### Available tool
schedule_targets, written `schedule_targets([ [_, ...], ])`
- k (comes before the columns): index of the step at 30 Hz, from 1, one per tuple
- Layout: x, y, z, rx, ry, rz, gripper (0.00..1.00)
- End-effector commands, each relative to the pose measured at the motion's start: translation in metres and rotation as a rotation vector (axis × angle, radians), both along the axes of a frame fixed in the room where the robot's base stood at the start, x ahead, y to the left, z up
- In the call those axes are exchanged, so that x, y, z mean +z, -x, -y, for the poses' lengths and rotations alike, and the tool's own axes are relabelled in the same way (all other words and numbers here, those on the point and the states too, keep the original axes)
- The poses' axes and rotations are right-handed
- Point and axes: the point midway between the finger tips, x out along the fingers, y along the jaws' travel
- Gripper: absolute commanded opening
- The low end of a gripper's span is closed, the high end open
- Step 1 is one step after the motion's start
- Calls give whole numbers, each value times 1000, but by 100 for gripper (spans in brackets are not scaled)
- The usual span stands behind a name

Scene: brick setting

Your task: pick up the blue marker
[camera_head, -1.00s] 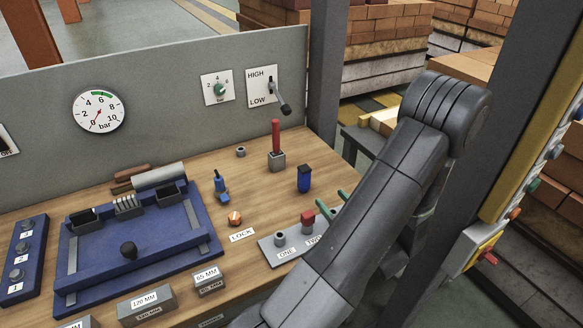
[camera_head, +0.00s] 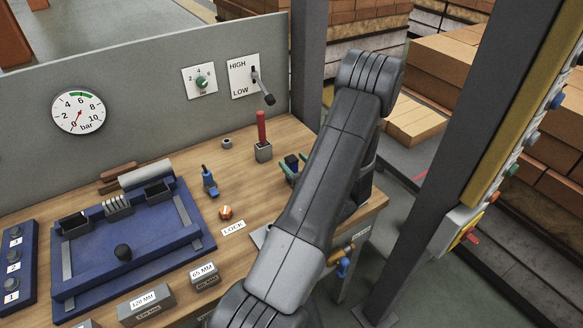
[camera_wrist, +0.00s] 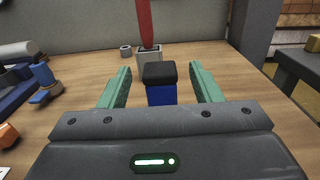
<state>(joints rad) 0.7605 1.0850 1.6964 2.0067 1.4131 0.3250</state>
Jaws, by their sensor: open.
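The blue marker, an upright blue block-like body with a black cap, stands on the wooden bench. In the wrist view the marker (camera_wrist: 161,94) is between my two green fingers, with a gap on each side; its lower part is hidden behind my gripper's body. My gripper (camera_wrist: 160,70) is open and holds nothing. In the head view my arm hides much of the gripper (camera_head: 293,168), and only the marker's dark top (camera_head: 291,161) shows clearly between the fingers.
A red-handled lever in a grey block (camera_head: 263,150) stands just behind the marker. A small grey nut (camera_head: 227,143), a blue valve-like piece (camera_head: 209,181) and an orange knob (camera_head: 226,212) are to the left. A blue fixture tray (camera_head: 140,262) lies farther left. A grey panel (camera_head: 130,110) closes the back.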

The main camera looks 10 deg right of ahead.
Motion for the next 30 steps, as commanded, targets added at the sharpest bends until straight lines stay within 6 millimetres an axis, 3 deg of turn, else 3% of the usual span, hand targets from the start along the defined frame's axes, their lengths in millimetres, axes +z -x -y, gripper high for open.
schedule_targets([
  [4, 2, -17, -6, 2, 0, 0, 58],
  [12, 0, -21, -8, 0, 0, 0, 58],
  [14, 0, -21, -7, 0, 0, 0, 50],
  [20, 0, -21, -7, 0, 0, 0, 11],
  [30, 2, -21, -7, 0, 1, 1, 10],
])
